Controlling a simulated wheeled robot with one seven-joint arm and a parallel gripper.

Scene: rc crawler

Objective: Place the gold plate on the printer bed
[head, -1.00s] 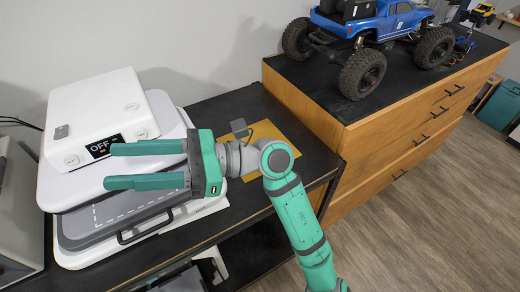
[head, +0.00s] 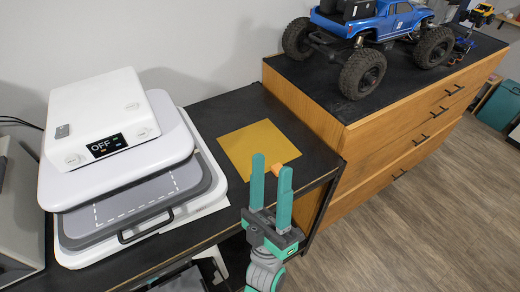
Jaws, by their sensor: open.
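The gold plate (head: 250,145) lies flat on the black bench top, right of the white machine. A small orange tab (head: 279,164) shows at its near right edge. My gripper (head: 271,168) is open, fingers pointing away from me, with the tab between the fingertips in the picture. I cannot tell whether the fingers are level with the plate or above it. The grey printer bed (head: 190,192) with a white dashed outline sits at the front of the machine, partly under its white upper body. The bed is empty where it shows.
The white machine (head: 105,105) has a screen reading OFF. A black handle (head: 146,228) sticks out at the bed's front. A taller wooden cabinet (head: 385,125) stands right of the bench, with a blue crawler truck (head: 375,25) on top. The bench between machine and plate is clear.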

